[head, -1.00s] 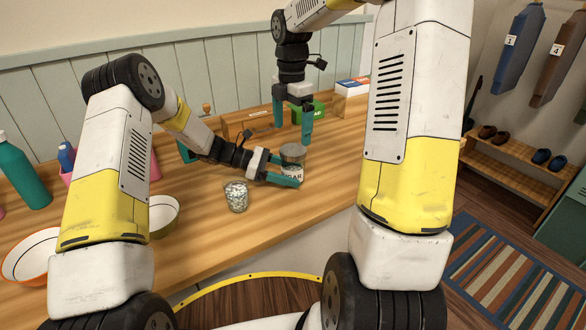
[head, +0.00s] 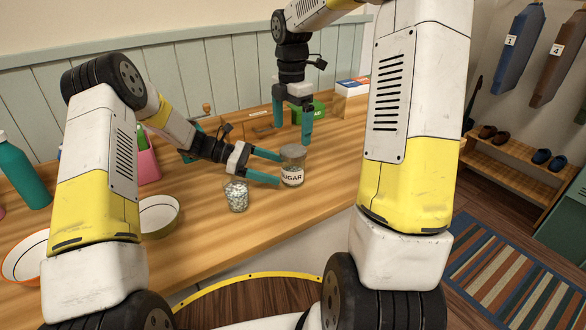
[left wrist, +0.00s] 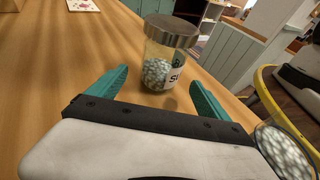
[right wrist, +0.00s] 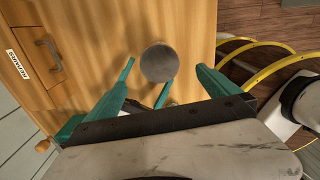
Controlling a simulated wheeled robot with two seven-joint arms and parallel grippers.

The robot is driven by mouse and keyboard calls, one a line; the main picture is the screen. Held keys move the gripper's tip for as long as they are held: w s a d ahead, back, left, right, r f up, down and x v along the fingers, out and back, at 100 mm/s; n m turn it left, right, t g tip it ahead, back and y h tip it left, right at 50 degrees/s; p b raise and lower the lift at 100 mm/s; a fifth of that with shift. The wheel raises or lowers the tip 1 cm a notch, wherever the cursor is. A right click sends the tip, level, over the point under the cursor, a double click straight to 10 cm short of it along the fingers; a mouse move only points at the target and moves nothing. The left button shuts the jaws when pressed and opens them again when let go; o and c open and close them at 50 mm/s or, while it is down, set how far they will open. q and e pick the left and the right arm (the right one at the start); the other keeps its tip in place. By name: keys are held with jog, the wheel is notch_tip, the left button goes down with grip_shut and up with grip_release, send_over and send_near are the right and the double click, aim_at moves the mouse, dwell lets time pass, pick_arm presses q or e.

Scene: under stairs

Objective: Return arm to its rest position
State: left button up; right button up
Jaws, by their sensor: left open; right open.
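The sugar jar (head: 292,174) is clear glass with a grey lid, a "SUGAR" label and pale lumps inside. It stands upright on the wooden counter. My left gripper (head: 279,169) is open and low over the counter, its fingertips just left of the jar. In the left wrist view the jar (left wrist: 160,72) stands just beyond the open fingers, with nothing held. My right gripper (head: 292,131) is open and empty, pointing down behind and above the jar. In the right wrist view the jar lid (right wrist: 158,63) shows below, between its fingers.
A glass of pale lumps (head: 237,197) stands close to the left gripper's near side. A cream bowl (head: 159,216), an orange-rimmed bowl (head: 20,262), a pink container (head: 148,166) and a teal bottle (head: 20,172) are left. A green box (head: 320,107) stands behind. The counter right of the jar is clear.

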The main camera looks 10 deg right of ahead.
pick_arm(q)
jog(key=v, duration=0.5)
jog(key=shift+w+a+r, duration=0.1)
jog(key=shift+a, duration=0.2)
jog(key=shift+a+r, duration=0.2)
jog(key=s+a+r+m+t+y, duration=0.2)
jog(key=s+a+r+m+y, duration=0.15)
jog(key=s+r, duration=0.3)
jog(key=s+a+r+m+t+y, duration=0.1)
jog(key=s+a+r+m+y, duration=0.3)
jog(key=r, duration=0.4)
jog(key=s+a+r+m+t+y, duration=0.2)
jog(key=s+a+r+m+t, duration=0.1)
jog(key=s, duration=0.5)
jog(key=s+a+r+m+t+y, duration=0.2)
jog(key=s+a+m+t, duration=0.2)
jog(key=s+a, duration=0.4)
jog(key=shift+s+r+m, duration=0.35)
jog(key=shift+s, duration=0.35)
pick_arm(e)
jog(key=s+r+m+t+y, duration=0.1)
jog(key=s+r+m+t, duration=0.2)
jog(key=s+m, duration=0.8)
jog(key=s+a+r+m+t+y, duration=0.1)
jog(key=s+r+m+t, duration=0.2)
jog(key=s+m, duration=0.8)
notch_tip(320, 180, up, 2)
jog(key=shift+s+a+r, duration=0.1)
jog(key=shift+s+a, duration=0.05)
jog(key=shift+s, duration=0.95)
